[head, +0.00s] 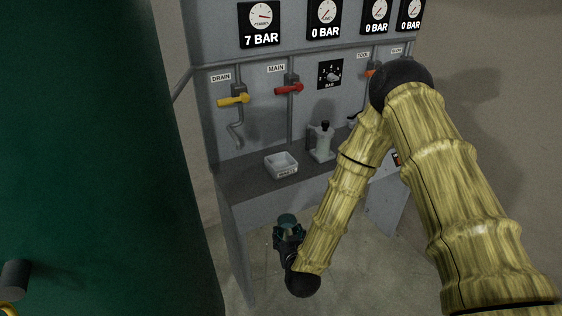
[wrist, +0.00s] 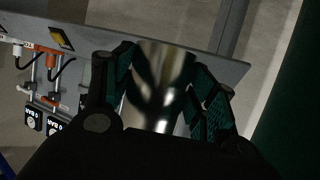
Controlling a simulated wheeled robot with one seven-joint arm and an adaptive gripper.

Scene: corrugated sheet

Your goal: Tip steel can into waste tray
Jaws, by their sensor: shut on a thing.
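The steel can (wrist: 165,75) is a shiny metal cylinder between the two finger pads in the wrist view. My gripper (head: 289,229) is shut on it, and its fingers press the can from both sides in the wrist view (wrist: 163,85). In the head view the gripper hangs in front of the bench, and the can is too dark and small there to make out its tilt. The waste tray (head: 282,171) is a small white square box with a label on its front. It stands on the bench top, above and behind my gripper in the picture. The can's contents are hidden.
A large green surface (head: 90,150) fills the left. Open floor lies below the bench.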

